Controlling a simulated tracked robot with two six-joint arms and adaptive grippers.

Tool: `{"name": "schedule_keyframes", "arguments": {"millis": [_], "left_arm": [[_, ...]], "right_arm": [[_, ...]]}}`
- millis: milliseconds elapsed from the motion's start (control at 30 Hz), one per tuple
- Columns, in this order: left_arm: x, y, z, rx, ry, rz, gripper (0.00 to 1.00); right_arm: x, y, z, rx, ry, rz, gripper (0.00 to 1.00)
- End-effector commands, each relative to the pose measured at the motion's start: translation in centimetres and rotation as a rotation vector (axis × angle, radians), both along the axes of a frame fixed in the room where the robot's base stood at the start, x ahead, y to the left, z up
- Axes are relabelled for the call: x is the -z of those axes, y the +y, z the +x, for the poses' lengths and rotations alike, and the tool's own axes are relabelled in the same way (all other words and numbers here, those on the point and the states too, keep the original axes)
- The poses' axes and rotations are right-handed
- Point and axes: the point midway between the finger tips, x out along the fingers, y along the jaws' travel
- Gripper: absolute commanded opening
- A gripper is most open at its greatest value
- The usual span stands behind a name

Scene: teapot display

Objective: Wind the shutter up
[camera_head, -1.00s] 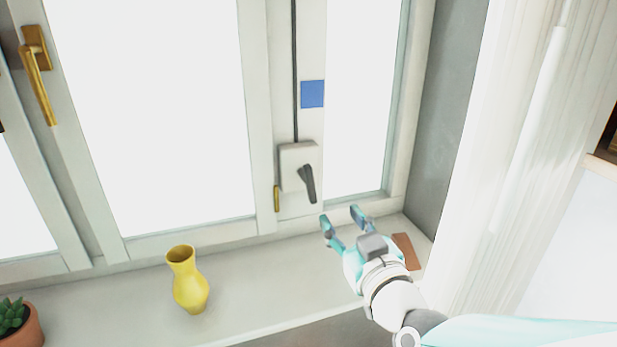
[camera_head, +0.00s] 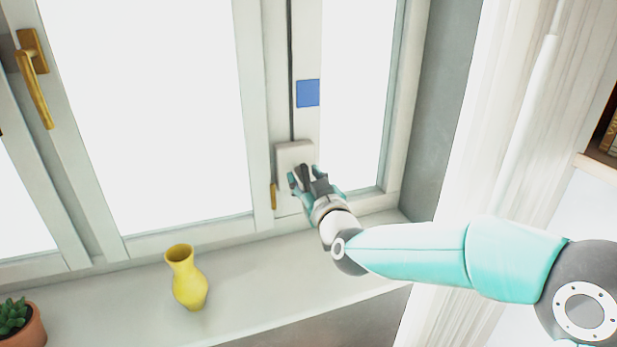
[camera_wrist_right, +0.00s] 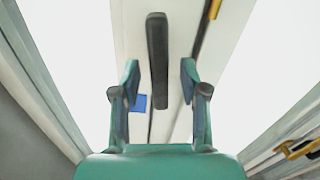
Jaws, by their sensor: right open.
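The shutter winder is a pale box (camera_head: 294,150) on the window frame, with a dark crank handle (camera_head: 304,172) on its front. A thin dark cord (camera_head: 291,70) runs up from the box. My right gripper (camera_head: 303,178) is at the handle and partly covers it. In the right wrist view the handle (camera_wrist_right: 157,50) is a dark bar, and its near end lies between the two fingers of my open right gripper (camera_wrist_right: 160,78). Gaps show on both sides, so the fingers look apart from it. My left gripper is not in view.
A yellow vase (camera_head: 186,278) and a potted succulent (camera_head: 18,325) stand on the sill (camera_head: 250,285), left of my right arm. A blue square (camera_head: 308,93) is above the winder box. Brass window handles (camera_head: 34,80) and a pale curtain (camera_head: 510,130) flank the area.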

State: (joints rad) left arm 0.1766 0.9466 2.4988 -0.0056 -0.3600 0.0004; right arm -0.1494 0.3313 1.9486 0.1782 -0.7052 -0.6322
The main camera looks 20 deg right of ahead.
Motion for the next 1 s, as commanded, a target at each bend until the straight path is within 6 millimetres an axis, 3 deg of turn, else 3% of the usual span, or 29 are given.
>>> {"name": "schedule_keyframes", "arguments": {"millis": [167,467,567,1000], "left_arm": [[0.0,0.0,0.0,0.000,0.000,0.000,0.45],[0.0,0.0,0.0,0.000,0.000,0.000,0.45],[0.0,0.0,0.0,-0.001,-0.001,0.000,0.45],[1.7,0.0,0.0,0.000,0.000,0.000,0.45]], "right_arm": [[0.0,0.0,0.0,-0.001,0.000,0.000,0.44],[0.0,0.1,0.0,-0.001,0.000,0.000,0.00],[0.0,-0.8,-0.1,0.004,0.000,0.000,0.00],[0.4,-0.2,0.0,0.002,0.003,0.095,0.00]]}}
